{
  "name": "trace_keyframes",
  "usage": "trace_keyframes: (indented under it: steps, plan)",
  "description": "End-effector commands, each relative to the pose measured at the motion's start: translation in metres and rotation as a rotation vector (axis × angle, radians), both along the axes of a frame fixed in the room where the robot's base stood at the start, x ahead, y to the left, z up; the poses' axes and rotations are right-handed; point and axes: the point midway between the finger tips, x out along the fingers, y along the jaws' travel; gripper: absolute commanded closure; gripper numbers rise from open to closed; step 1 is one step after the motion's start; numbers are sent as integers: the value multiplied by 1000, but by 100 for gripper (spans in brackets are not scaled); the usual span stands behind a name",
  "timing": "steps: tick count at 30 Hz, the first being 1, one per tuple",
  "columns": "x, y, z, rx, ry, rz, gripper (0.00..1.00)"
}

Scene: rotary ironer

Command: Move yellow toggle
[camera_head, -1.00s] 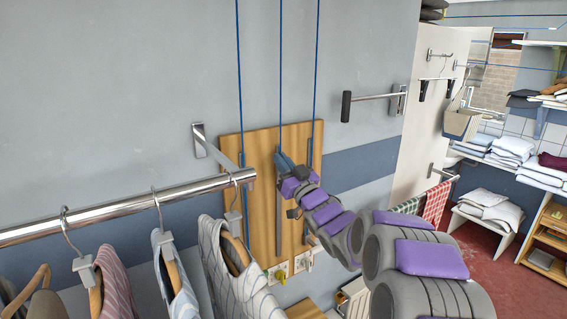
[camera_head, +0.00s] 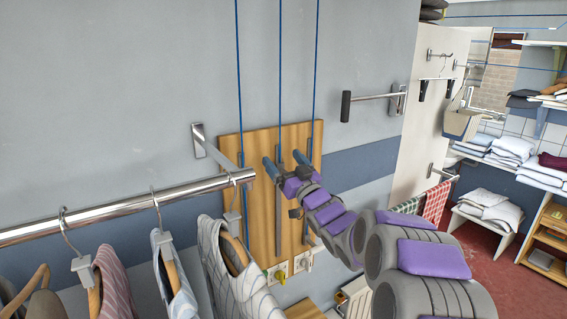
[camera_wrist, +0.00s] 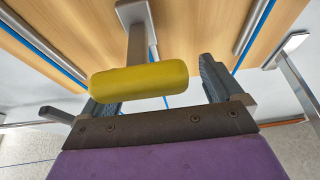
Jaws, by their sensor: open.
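The yellow toggle (camera_wrist: 138,82) is a rounded yellow bar on a grey stem (camera_wrist: 138,42) from a bracket on a wooden board; it shows in the wrist view. My gripper (camera_wrist: 160,90) is open, with one finger at each side of the picture. The bar overlaps and partly hides the left finger; the right finger stands clear past the bar's right end. I cannot tell whether anything touches. In the head view my gripper (camera_head: 284,161) is in front of the wooden board (camera_head: 262,160), and I cannot make out the toggle there.
Blue cords (camera_head: 280,70) run up from the board. A wall bracket with a dark-ended bar (camera_head: 372,97) is at the right. Shelves with folded linen (camera_head: 512,148) stand farther right.

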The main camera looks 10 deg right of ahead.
Motion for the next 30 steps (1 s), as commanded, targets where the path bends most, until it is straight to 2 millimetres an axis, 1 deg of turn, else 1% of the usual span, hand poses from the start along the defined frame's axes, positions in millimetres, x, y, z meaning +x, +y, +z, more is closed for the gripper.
trace_keyframes:
  steps: [2, 6, 11, 16, 20, 27, 30]
  plan:
    - [0, -3, 0, 2, 0, -1, 6]
    - [-2, -2, -1, 0, 0, -2, 6]
    - [-15, -3, -7, -4, 1, -2, 6]
    - [-41, -10, -18, -8, 0, -3, 6]
    - [-62, -22, -30, -5, 5, -4, 6]
    - [-104, -43, -48, -3, 1, -5, 6]
    - [-120, -49, -57, -2, 6, -5, 6]
